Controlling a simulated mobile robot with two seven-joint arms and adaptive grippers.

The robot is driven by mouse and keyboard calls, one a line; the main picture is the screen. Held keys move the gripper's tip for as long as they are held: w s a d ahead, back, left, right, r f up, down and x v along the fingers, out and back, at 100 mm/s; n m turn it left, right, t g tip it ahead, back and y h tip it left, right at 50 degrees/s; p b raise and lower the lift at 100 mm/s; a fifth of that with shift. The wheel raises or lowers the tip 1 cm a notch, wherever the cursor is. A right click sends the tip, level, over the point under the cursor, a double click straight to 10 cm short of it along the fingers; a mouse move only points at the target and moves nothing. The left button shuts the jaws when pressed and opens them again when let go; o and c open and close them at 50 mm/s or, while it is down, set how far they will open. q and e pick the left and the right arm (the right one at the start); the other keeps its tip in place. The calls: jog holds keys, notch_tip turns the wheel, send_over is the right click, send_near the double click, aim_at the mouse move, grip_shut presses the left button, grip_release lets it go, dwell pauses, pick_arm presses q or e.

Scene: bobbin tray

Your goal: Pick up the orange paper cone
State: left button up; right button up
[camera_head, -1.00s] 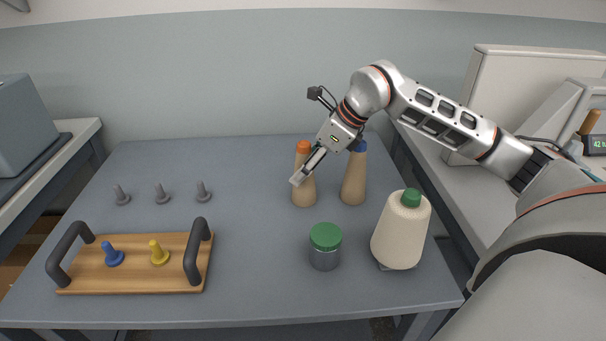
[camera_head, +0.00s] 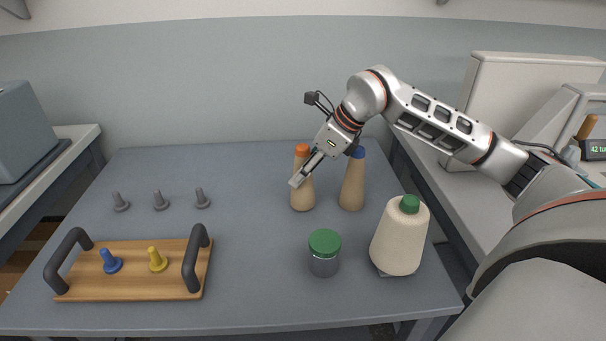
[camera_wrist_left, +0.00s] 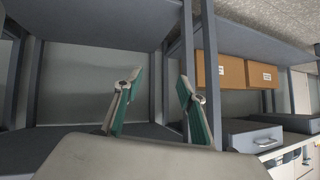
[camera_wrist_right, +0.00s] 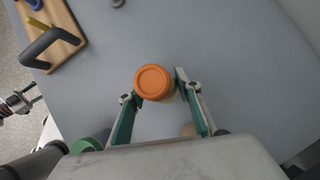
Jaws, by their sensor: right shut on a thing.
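The orange paper cone (camera_head: 303,200), a tan cone with an orange top, stands upright on the grey table (camera_head: 250,240) at the back middle. My right gripper (camera_head: 297,182) is at its upper body, partly hiding it. In the right wrist view the cone's orange top (camera_wrist_right: 154,81) sits between the fingers, and the right gripper (camera_wrist_right: 158,84) is shut on it. My left gripper (camera_wrist_left: 160,76) is open and empty, away from the table, facing shelving.
A blue-topped tan cone (camera_head: 352,185) stands close to the right. A green-lidded jar (camera_head: 324,253) and a cream thread cone (camera_head: 400,240) are in front. A wooden tray (camera_head: 130,288) with handles holds a blue and a yellow peg. Grey pegs (camera_head: 160,200) stand at left.

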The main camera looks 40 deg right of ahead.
pick_arm(q)
jog(key=r+p, duration=0.1)
jog(key=p, duration=0.1)
jog(key=d+r+p, duration=0.1)
jog(key=shift+s+r+p, duration=0.15)
jog(key=shift+r+p, duration=0.25)
pick_arm(e)
notch_tip(320, 180, up, 19)
jog(key=shift+r, duration=0.15)
